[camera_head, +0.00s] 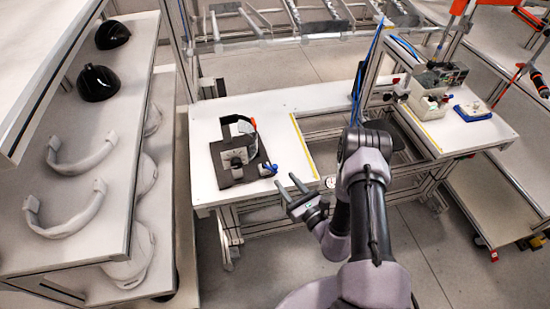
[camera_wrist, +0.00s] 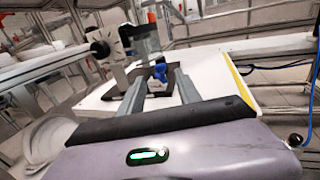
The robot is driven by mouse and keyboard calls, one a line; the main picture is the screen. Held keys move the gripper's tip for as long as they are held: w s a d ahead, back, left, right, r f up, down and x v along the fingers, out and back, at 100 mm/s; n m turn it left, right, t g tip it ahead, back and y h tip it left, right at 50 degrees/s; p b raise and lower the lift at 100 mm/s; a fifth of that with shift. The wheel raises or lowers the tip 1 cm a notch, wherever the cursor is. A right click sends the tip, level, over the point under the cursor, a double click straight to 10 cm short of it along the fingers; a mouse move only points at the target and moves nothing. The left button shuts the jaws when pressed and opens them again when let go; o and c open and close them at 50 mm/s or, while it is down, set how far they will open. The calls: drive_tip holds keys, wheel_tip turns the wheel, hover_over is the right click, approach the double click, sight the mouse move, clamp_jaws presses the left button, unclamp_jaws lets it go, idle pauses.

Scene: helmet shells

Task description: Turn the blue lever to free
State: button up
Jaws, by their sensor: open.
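The blue lever (camera_head: 270,169) sits at the right front corner of a dark fixture plate (camera_head: 224,178) on the white table. In the wrist view the blue lever (camera_wrist: 160,71) shows between my two fingers, farther off than their tips. My gripper (camera_head: 290,184) is open and empty, just in front of the table's front edge and to the right of the lever. It also shows in the wrist view (camera_wrist: 158,82). The lever's exact angle and any marking for free are too small to tell.
The white table (camera_head: 275,112) has clear room behind and right of the fixture, with a yellow line (camera_head: 304,146). A shelf (camera_head: 125,165) with helmet shells stands at the left. A side table at the right holds a bin (camera_head: 428,104) and a blue tray (camera_head: 473,112).

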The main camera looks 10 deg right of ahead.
drive_tip(key=b+x, duration=0.1)
drive_tip(key=x, duration=0.9)
drive_tip(key=shift+w, duration=0.4)
drive_tip(key=shift+c, duration=0.3)
clamp_jaws()
